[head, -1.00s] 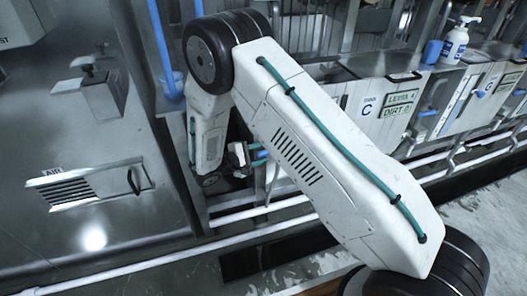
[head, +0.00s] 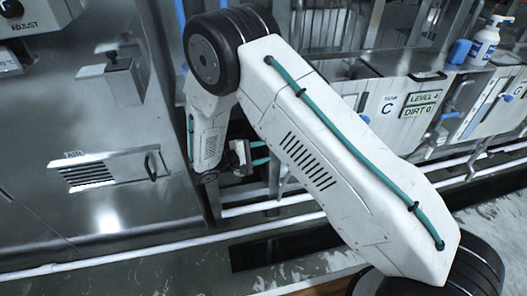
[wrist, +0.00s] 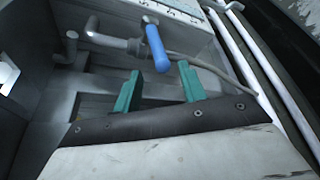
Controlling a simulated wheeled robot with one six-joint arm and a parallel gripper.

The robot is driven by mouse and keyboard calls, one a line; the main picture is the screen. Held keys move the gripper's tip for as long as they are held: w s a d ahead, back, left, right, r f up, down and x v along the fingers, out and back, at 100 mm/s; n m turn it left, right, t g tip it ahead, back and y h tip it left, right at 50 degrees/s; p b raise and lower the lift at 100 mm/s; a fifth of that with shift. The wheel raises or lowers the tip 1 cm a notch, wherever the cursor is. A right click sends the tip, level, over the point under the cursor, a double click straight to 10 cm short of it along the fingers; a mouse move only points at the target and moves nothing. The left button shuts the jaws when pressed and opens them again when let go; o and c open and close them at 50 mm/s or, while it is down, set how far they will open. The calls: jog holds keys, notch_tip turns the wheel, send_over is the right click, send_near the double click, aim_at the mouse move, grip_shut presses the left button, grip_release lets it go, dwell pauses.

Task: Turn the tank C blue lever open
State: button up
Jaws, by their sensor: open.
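A blue lever (wrist: 157,48) on a grey pipe fitting (wrist: 105,38) shows in the wrist view, just beyond my fingertips and between their lines. My gripper (wrist: 160,85) is open, with its two teal fingers apart and nothing between them. The lever looks apart from both fingers. In the head view my gripper (head: 260,153) is low beside the metal frame, partly behind my arm. The tank C label (head: 388,106) is on the white panel right of my arm. I cannot tell from the head view which lever the wrist view shows.
A steel cabinet with an AIR grille (head: 110,170) stands at left. White pipes (head: 270,205) run low along the front. A soap bottle (head: 485,40) stands on the ledge at right. A grey hose (wrist: 215,68) curves beside the lever in the wrist view.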

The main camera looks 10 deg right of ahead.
jog(key=c, duration=0.4)
jog(key=shift+d+r+g, duration=0.2)
jog(key=shift+d+g, duration=0.1)
jog(key=shift+d, duration=0.05)
grip_shut()
jog(key=s+d+r+m+y, duration=0.25)
jog(key=r+m+y, duration=0.25)
jog(key=r+y, duration=0.25)
jog(key=s+d+r+m+y, duration=0.1)
jog(key=d+r+m+y, duration=0.35)
jog(key=r+y, duration=0.3)
jog(key=x, duration=1.4)
jog(key=shift+d+h, duration=0.2)
jog(key=shift+h, duration=0.2)
